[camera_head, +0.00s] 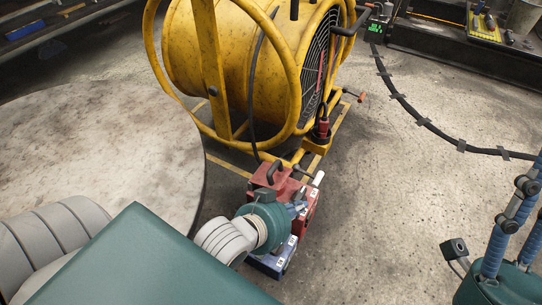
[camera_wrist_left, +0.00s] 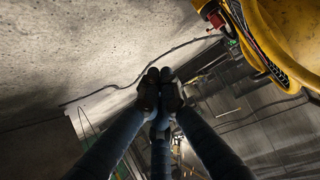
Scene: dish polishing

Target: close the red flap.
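A red case (camera_head: 268,181) with a dark handle stands on the floor in the head view, with a blue and white part (camera_head: 272,262) low at its front. I cannot tell which part of the red case is the flap, and my left wrist hides some of it. My left gripper (camera_head: 301,209) is in front of the case, with its blue fingers close to its red side; touching or apart is unclear. In the left wrist view its fingertips (camera_wrist_left: 160,88) are together, with nothing seen between them. My right gripper (camera_head: 490,225), cut by the right edge, has its fingers spread and empty.
A yellow drum fan (camera_head: 225,60) in a tubular frame stands behind the case. A round worn tabletop (camera_head: 100,150) lies at left. A black cable (camera_head: 425,122) crosses the floor. A dark shelf with tools (camera_head: 485,28) is at back right. The floor right of the case is clear.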

